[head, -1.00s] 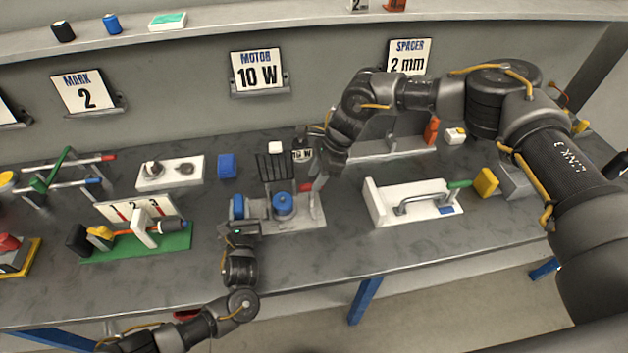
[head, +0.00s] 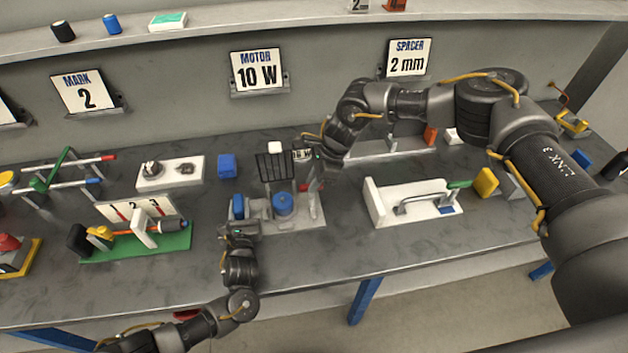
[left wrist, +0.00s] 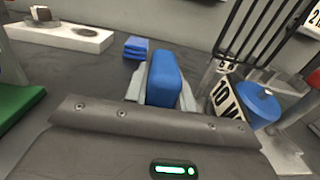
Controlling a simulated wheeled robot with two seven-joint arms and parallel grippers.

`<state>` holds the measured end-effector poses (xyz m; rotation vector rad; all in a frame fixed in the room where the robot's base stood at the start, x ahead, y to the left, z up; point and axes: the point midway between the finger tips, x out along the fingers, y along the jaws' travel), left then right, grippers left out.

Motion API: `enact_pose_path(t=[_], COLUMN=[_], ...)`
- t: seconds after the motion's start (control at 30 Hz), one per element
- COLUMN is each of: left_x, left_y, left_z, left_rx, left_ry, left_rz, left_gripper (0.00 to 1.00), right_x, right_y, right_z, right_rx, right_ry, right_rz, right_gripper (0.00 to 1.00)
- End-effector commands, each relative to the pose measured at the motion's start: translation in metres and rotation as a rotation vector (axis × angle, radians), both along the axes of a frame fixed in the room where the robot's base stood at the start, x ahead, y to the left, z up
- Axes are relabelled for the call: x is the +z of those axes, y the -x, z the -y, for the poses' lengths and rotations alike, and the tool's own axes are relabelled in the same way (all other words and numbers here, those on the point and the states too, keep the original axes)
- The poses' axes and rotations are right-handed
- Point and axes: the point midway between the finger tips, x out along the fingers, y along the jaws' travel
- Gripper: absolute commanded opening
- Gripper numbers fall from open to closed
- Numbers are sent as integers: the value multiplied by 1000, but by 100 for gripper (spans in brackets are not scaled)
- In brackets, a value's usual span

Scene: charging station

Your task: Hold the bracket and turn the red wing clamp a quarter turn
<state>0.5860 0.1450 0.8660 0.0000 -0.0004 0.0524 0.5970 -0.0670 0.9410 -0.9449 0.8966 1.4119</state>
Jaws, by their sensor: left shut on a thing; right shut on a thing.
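The bracket fixture stands on a grey base plate (head: 314,215) at mid bench, with a blue round cap (head: 283,204) and a black grille (head: 275,167). My left gripper (head: 239,219) is shut on the bracket's blue block (head: 237,205) at the fixture's left side. In the left wrist view the blue block (left wrist: 165,80) sits between the grey jaws. My right gripper (head: 311,184) is shut at the fixture's right side, at the small red wing clamp (head: 303,188). Its fingers and wrist hide most of the clamp, so its angle cannot be told.
A green stand with a numbered scale (head: 180,243) is to the left. A white fixture with a green-ended handle (head: 374,205) is to the right. Bare bench lies in front.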

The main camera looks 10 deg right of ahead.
Motion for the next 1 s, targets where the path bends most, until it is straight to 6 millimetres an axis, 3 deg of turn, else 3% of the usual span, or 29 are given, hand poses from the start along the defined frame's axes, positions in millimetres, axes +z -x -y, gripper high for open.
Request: enact_pose_path(t=[0.37, 1.0], left_x=[0, 0], left_y=[0, 0], left_z=[0, 0], left_rx=[0, -1], left_ry=[0, 0], left_rz=[0, -1], left_gripper=[0, 0], right_x=[0, 0], right_y=[1, 5], right_z=[0, -2], right_rx=[-132, -719], right_ry=[-2, -3], right_rz=[-2, -2], right_gripper=[0, 0])
